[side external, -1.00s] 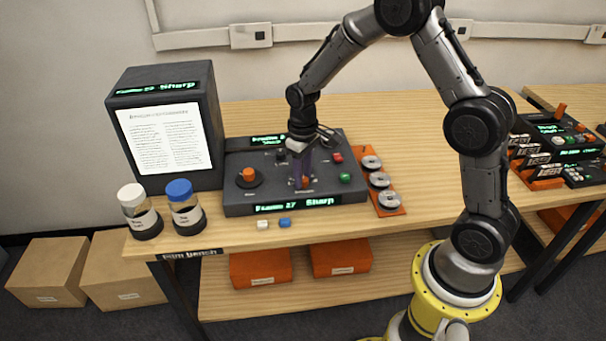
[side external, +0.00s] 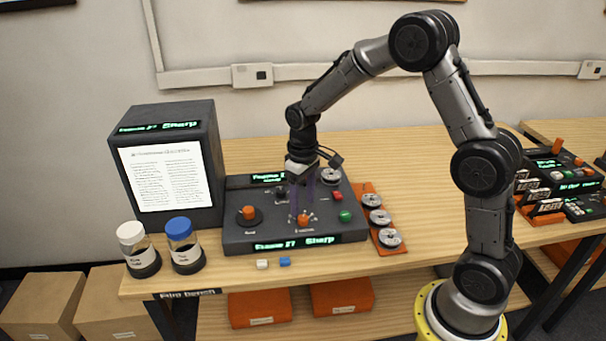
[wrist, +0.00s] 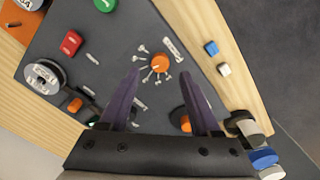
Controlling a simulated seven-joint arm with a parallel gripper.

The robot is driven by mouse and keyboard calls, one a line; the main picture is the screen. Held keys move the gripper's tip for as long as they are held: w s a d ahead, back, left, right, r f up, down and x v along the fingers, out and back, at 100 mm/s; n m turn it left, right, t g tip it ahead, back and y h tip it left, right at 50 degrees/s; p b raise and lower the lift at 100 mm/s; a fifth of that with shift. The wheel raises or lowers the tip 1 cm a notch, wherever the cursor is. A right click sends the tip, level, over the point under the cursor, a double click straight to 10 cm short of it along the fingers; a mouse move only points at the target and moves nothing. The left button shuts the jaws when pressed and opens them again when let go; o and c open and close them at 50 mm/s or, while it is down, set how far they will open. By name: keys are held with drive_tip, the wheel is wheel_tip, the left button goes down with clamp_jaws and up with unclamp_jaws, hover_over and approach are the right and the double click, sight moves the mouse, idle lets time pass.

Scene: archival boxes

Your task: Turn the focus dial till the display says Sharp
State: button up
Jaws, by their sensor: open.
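The dark control panel (side external: 270,230) stands on the bench. Its front display (side external: 297,243) reads Sharp, as does the viewer's top display (side external: 160,127). The orange dial at the panel's front middle (side external: 303,220), likely the focus dial though its label is too small to read, also shows in the wrist view (wrist: 160,63) with white marks around it. My gripper (side external: 303,205) points down over this dial. Its purple fingers are apart and empty in the wrist view (wrist: 161,70), with the dial just beyond the tips, between them and seemingly not gripped.
A second orange dial (side external: 248,214) sits left. Red (side external: 336,197) and green (side external: 345,216) buttons and a film reel (side external: 330,177) are on the right. Two jars (side external: 184,246) stand at the left front. An orange tray with reels (side external: 366,192) lies right of the panel.

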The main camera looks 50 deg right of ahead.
wheel_tip(320, 180, up, 9)
drive_tip(key=shift+r, duration=0.2)
idle(0.3)
wheel_tip(320, 180, up, 8)
drive_tip(key=t, duration=0.2)
hover_over(302, 218)
drive_tip(key=s+a, duration=0.2)
drive_tip(key=s, duration=0.2)
drive_tip(key=s+a+r+t, duration=0.2)
drive_tip(key=s+r, duration=0.2)
drive_tip(key=s, duration=0.4)
drive_tip(key=s+a+f+t, duration=0.1)
drive_tip(key=s+f, duration=0.4)
drive_tip(key=s, duration=0.7)
drive_tip(key=shift+s+f+t, duration=0.15)
drive_tip(key=shift+s+t, duration=0.1)
drive_tip(key=shift+t, duration=0.05)
